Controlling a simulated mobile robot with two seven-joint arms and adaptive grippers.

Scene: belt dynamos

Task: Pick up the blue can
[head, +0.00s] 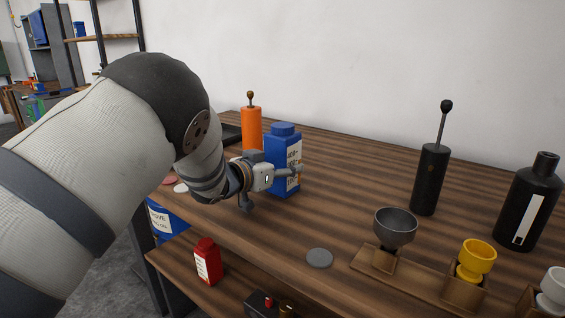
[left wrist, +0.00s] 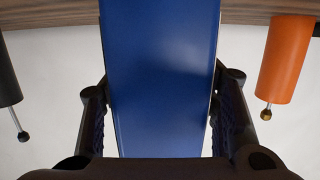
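The blue can (head: 285,150) is a tall blue container with a blue cap and a white-and-orange label. It stands upright on the wooden workbench. My left gripper (head: 283,172) is at the can, with one finger across its label side. In the left wrist view the blue can (left wrist: 162,80) fills the space between the two fingers of my left gripper (left wrist: 162,105), one on each side. White gaps show beside the can near the finger bases. Whether the pads press on it is not clear. My right gripper is not in view.
An orange cylinder (head: 251,128) stands just behind the can. A black pump (head: 430,180), a black bottle (head: 530,205) and a funnel (head: 395,228) on a wooden stand are to the right. A grey disc (head: 319,258) lies near the front edge. A red bottle (head: 207,262) stands on the lower shelf.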

